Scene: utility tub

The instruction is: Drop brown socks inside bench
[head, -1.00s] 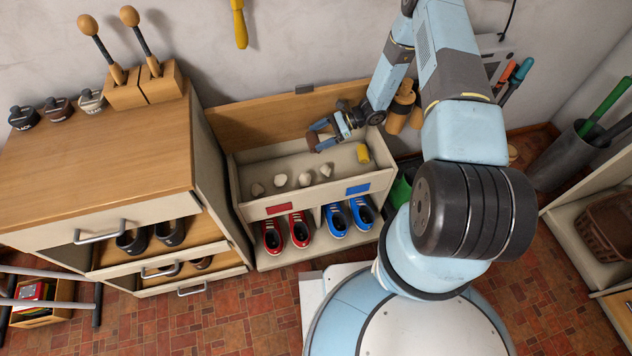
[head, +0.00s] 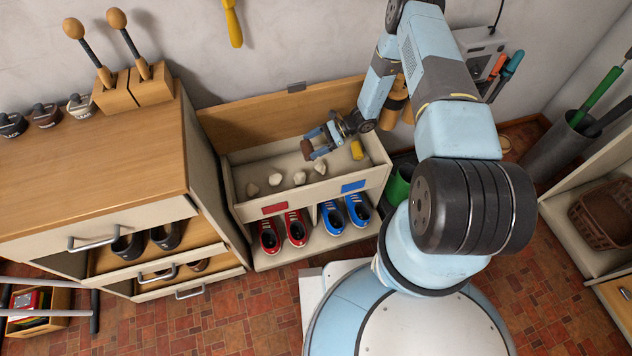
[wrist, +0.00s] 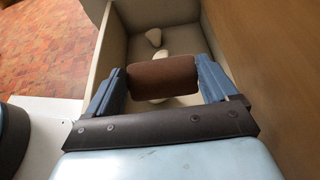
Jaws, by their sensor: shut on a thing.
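The bench (head: 236,211) stands against the wall with its lid raised and its top compartment open. My gripper (head: 309,148) is over the compartment, near its back and right of the middle. In the wrist view my gripper (wrist: 163,80) is shut on the rolled brown socks (wrist: 160,74), one blue finger on each side. In the head view the brown socks (head: 306,147) show as a small brown patch at the fingertips. White balled socks (head: 300,177) and a yellow roll (head: 357,150) lie inside the bench.
Red shoes (head: 295,229) and blue shoes (head: 333,217) stand on the bench's lower shelf. A wooden cabinet (head: 90,170) with open drawers is close on the left. The raised lid (head: 250,118) rises behind my gripper. A green container (head: 400,183) stands right of the bench.

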